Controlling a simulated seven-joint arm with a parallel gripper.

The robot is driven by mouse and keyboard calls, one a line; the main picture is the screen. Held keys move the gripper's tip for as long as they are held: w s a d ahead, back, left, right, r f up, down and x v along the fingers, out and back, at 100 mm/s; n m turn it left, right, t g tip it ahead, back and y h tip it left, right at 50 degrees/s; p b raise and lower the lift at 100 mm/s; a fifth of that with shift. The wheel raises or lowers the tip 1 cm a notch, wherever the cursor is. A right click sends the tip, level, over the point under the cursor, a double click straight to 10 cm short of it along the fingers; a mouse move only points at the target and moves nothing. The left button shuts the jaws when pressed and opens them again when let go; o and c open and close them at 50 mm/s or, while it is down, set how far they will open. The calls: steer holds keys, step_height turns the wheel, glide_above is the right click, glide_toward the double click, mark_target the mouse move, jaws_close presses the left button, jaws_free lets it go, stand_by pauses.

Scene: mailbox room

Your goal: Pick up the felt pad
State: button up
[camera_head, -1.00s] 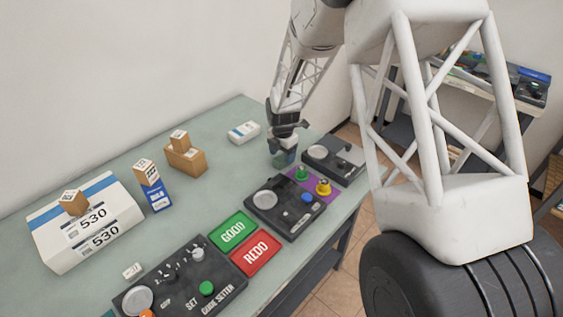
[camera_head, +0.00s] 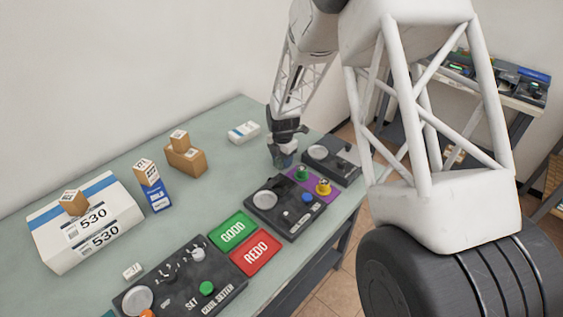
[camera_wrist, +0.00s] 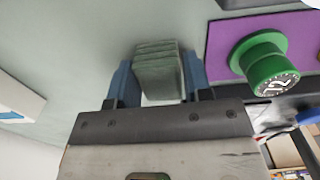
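The felt pad, a small grey-green block with a layered top (camera_wrist: 159,72), stands between my gripper's two blue fingers in the wrist view. My gripper (camera_wrist: 160,80) has one finger on each side of the pad. I see no clear gap on either side, but I cannot tell whether the fingers press on it. In the head view, my gripper (camera_head: 283,158) is low over the table, left of the grey scale-like device; the pad there is mostly hidden by the fingers.
A purple panel with a green knob (camera_wrist: 265,62) is close to the right of my gripper. In the head view are a yellow knob (camera_head: 323,187), a black device (camera_head: 333,160) and a white box (camera_head: 243,132).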

steer(key=c, duration=0.5)
steer(key=shift+o, duration=0.2)
steer(key=shift+r, duration=0.15)
steer(key=shift+r, duration=4.9)
